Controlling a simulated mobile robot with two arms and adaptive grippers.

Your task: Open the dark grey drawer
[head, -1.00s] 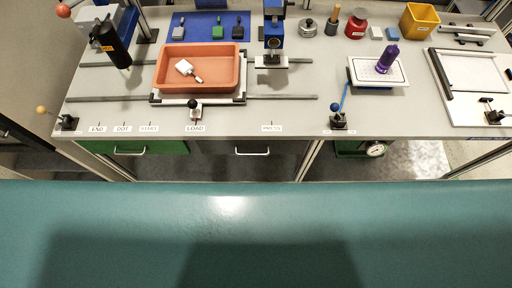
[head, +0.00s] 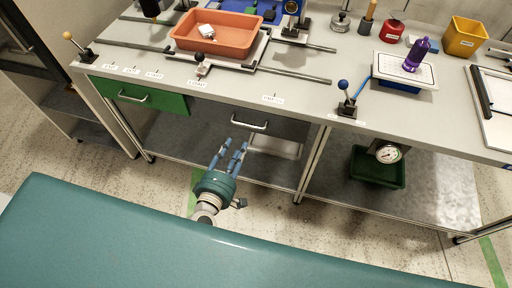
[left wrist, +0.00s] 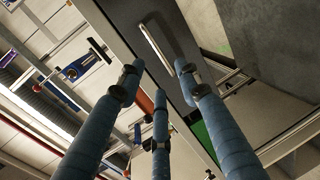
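The dark grey drawer (head: 280,127) is under the bench top, right of the green drawer, and looks shut. Its pale bar handle (head: 249,125) is on the front. My left gripper (head: 232,150) is below and slightly left of that handle, apart from it, with its blue fingers pointing up toward the bench. In the left wrist view the handle (left wrist: 155,48) crosses the dark drawer front (left wrist: 186,45), beyond the fingertips. The fingers (left wrist: 160,85) are spread and nothing is between them. My right gripper is not in view.
The green drawer (head: 140,96) is to the left with its own handle. A bench leg (head: 312,160) stands right of the grey drawer. A lower shelf (head: 200,150) lies beneath. A dark green bin (head: 378,170) with a gauge is farther right.

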